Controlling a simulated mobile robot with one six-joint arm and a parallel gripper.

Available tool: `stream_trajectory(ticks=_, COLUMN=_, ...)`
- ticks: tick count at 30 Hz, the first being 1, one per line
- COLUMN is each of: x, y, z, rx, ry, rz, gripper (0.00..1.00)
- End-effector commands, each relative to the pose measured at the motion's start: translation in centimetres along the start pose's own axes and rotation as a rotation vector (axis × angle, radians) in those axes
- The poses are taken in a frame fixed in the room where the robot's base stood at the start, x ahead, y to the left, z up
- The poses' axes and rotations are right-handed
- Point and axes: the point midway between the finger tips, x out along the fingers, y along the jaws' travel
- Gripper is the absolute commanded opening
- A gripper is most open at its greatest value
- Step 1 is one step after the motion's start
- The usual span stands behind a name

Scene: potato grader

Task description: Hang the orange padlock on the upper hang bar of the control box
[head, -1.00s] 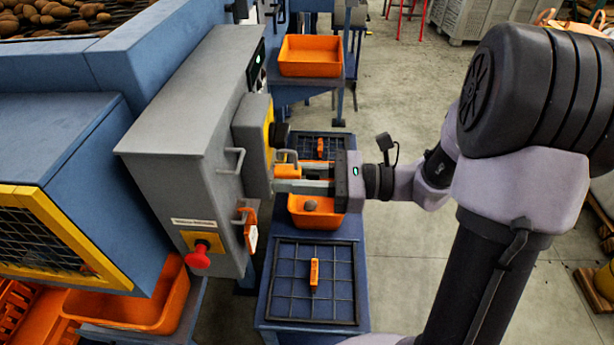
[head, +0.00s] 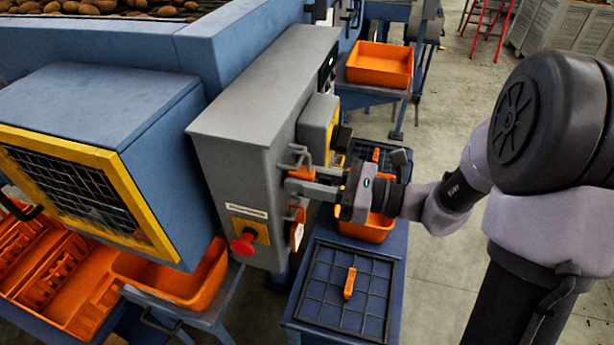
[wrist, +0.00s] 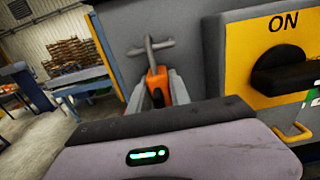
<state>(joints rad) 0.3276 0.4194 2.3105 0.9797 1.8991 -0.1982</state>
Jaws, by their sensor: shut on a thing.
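The grey control box (head: 262,130) stands in the middle of the head view. Its upper hang bar (wrist: 150,46) shows in the wrist view as a grey bar with a crosspiece. The orange padlock (wrist: 157,84) is between my fingers, right at this bar; it also shows in the head view (head: 302,173). My gripper (wrist: 158,95) is shut on the padlock's body, and in the head view it reaches in from the right. The padlock's shackle is small and partly hidden. I cannot tell whether it is around the bar or only beside it.
A yellow ON switch plate (wrist: 237,50) with a black knob (wrist: 282,72) is close to the gripper's right in the wrist view. Below are the lower bar with an orange item (head: 297,232) and a red button (head: 242,245). An orange piece (head: 349,284) lies on a gridded mat (head: 330,310).

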Motion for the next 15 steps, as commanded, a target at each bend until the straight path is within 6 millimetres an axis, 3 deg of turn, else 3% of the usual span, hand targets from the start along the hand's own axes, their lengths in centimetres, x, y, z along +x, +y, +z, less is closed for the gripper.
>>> stream_trajectory(ticks=7, x=-0.02, y=-0.01, z=0.02, rx=0.0, ry=0.0, rz=0.0, gripper=0.0)
stream_trajectory(ticks=8, x=-0.02, y=-0.01, z=0.02, rx=0.0, ry=0.0, rz=0.0, gripper=0.29)
stream_trajectory(ticks=9, x=-0.02, y=-0.01, z=0.02, rx=0.0, ry=0.0, rz=0.0, gripper=0.37)
stream_trajectory(ticks=11, x=-0.02, y=-0.01, z=0.02, rx=0.0, ry=0.0, rz=0.0, gripper=0.49)
stream_trajectory(ticks=15, x=-0.02, y=-0.01, z=0.01, rx=0.0, ry=0.0, rz=0.0, gripper=0.49)
